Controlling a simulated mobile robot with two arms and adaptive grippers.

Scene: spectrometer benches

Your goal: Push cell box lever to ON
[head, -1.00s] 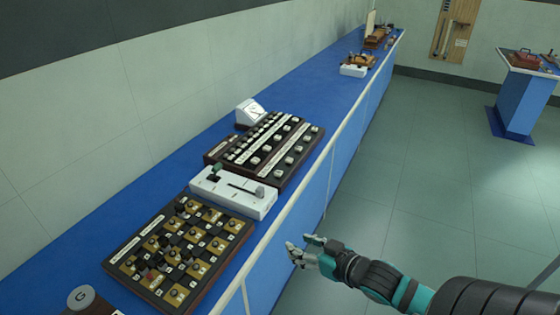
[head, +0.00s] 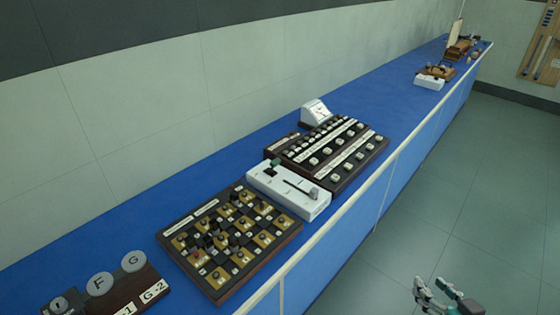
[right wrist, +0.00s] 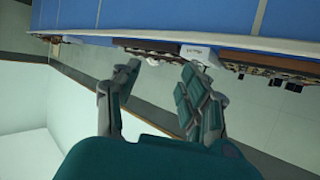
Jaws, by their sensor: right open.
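A white box (head: 318,207) stands on the blue bench in the head view, with a dark green knob (head: 275,162) at its left end and a slot with a grey knob (head: 314,193) near its right end. It looks like the cell box; its markings are too small to read. My right gripper (head: 432,292) is open and empty at the lower right, over the floor and apart from the bench. In the right wrist view its spread fingers (right wrist: 160,72) have nothing between them; a white block (right wrist: 196,53) shows beyond. My left gripper is not in view.
A board with brass plates (head: 222,291) stands left of the box and dark key panels (head: 345,183) right of it. A white-faced meter (head: 316,112) is behind. Round F and G weights (head: 100,285) are at lower left. The bench's pale front edge (head: 378,195) separates them from open floor.

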